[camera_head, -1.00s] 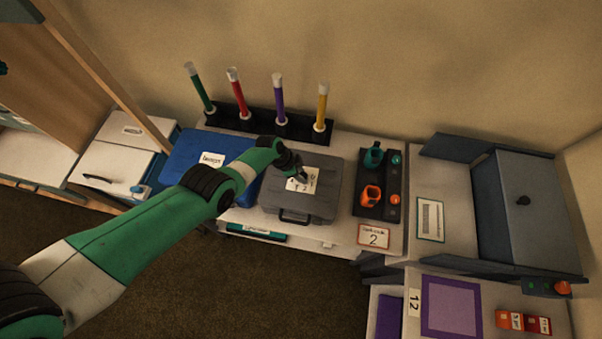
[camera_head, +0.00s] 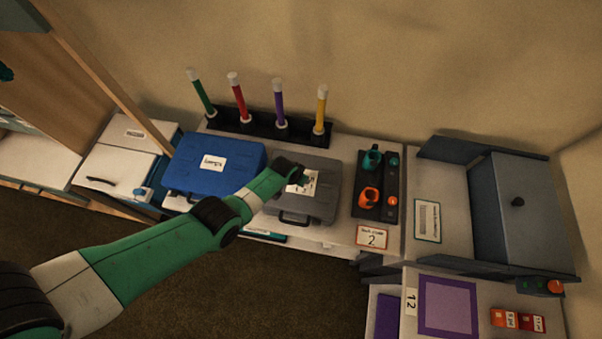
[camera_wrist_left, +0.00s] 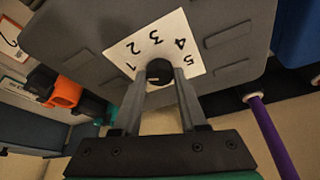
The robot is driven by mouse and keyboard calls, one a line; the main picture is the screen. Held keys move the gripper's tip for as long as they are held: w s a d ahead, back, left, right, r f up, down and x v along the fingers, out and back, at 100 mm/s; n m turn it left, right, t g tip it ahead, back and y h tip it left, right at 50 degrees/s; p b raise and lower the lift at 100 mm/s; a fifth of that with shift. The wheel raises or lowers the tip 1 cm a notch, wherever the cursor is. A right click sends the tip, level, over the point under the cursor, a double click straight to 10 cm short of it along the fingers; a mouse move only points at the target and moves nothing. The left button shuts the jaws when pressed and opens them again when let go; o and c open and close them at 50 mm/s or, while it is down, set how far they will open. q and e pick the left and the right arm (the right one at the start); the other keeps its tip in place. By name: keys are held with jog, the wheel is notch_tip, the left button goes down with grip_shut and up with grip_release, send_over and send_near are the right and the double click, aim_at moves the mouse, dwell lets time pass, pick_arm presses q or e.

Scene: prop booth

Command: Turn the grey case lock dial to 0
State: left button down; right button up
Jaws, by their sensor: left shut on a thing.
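The grey case (camera_head: 320,202) lies on the white table top, with its handle toward the front edge. A white number card is on its lid; in the left wrist view the card (camera_wrist_left: 150,42) shows 1, 2, 3, 4 and 5 around the black lock dial (camera_wrist_left: 159,70). No 0 is readable there. My left gripper (camera_wrist_left: 160,82) is shut on the dial, one finger on each side. In the head view my left gripper (camera_head: 297,176) is over the lid and hides the dial and part of the card. My right gripper is not in view.
A blue case (camera_head: 235,180) stands left of the grey case. A black rack (camera_head: 262,127) with several coloured tubes is behind. A dark tray (camera_head: 377,210) with teal and orange items is to the right, beside a grey box (camera_head: 520,215).

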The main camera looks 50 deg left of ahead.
pick_arm(q)
jog(key=n, duration=0.2)
jog(key=n+y+b, duration=0.1)
jog(key=n, duration=0.1)
jog(key=shift+w+d+f+g+y+b, duration=0.1)
jog(key=shift+d+f+g+y+b, duration=0.05)
jog(key=shift+g+y+b, duration=0.15)
jog(key=n+g+y+b, duration=0.1)
jog(key=n, duration=0.2)
jog(key=shift+n, duration=1)
jog(key=shift+c, duration=2.2)
grip_release()
jog(key=shift+r, duration=0.2)
